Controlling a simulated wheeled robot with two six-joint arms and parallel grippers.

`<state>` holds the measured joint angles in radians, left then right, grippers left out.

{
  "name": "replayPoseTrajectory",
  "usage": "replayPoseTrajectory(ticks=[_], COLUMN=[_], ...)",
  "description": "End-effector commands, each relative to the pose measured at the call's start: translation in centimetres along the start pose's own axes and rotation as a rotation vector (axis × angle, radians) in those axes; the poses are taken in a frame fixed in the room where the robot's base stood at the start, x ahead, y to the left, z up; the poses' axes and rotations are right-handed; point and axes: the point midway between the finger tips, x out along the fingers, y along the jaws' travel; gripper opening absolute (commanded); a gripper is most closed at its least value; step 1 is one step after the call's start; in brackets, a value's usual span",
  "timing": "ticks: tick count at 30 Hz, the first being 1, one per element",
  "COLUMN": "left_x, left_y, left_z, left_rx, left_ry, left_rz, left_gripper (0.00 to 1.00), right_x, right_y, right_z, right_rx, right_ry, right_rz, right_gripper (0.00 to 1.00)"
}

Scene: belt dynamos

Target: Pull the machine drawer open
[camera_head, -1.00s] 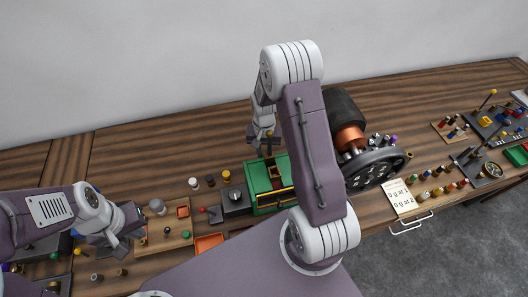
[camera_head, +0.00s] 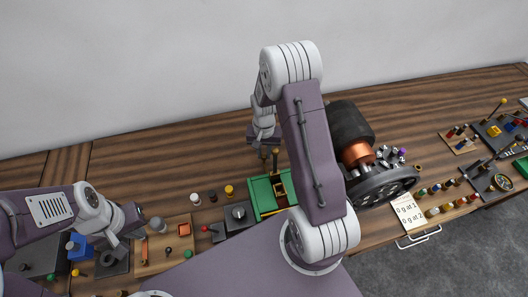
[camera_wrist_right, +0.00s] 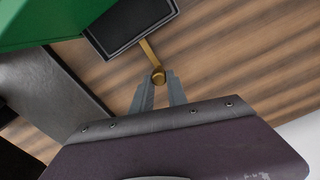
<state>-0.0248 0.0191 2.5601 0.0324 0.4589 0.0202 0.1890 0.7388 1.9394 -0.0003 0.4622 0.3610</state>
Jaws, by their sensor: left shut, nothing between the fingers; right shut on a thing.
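The green machine (camera_head: 262,198) stands on the wooden bench, partly behind my right arm in the head view. In the right wrist view, its green body (camera_wrist_right: 45,22) is at the upper left, and a black tray-like drawer (camera_wrist_right: 118,35) sticks out from it. A brass rod handle with a round knob (camera_wrist_right: 157,76) extends from the drawer. My right gripper (camera_wrist_right: 158,82) is shut on the knob; in the head view it is at the machine's far side (camera_head: 268,147). My left gripper (camera_head: 130,222) is shut and empty over the bench's left part.
A large black and copper dynamo (camera_head: 355,145) stands right of the machine. A grey block with a red-knobbed lever (camera_head: 238,213) is on its left. Small pegs and trays lie at both sides. A note card (camera_head: 407,212) lies near the front edge. The bench behind is clear.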

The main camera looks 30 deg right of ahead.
Motion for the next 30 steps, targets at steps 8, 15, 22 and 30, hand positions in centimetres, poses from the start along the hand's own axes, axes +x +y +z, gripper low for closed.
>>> replayPoseTrajectory(ticks=[8, 15, 22, 30], left_x=[0.0, 0.1, 0.8, 1.0], left_y=[0.0, 0.0, 0.0, 0.0], left_z=[0.0, 0.0, 0.1, 0.1], left_rx=[0.000, 0.000, 0.000, 0.000], left_ry=[0.000, 0.000, 0.000, 0.000], left_rz=[0.000, 0.000, 0.000, 0.000], left_gripper=[0.00, 0.00, 0.00, 0.00], right_x=[-0.2, -0.6, -5.4, -9.0], right_y=[-0.1, -0.1, -0.2, -0.2], right_z=[-0.1, -0.1, -0.3, -0.2], right_rx=[0.000, 0.000, -0.001, -0.001], right_ry=[0.003, 0.002, 0.008, 0.002], right_rz=[-0.001, -0.001, -0.002, 0.000], right_gripper=[0.41, 0.41, 0.41, 0.41])
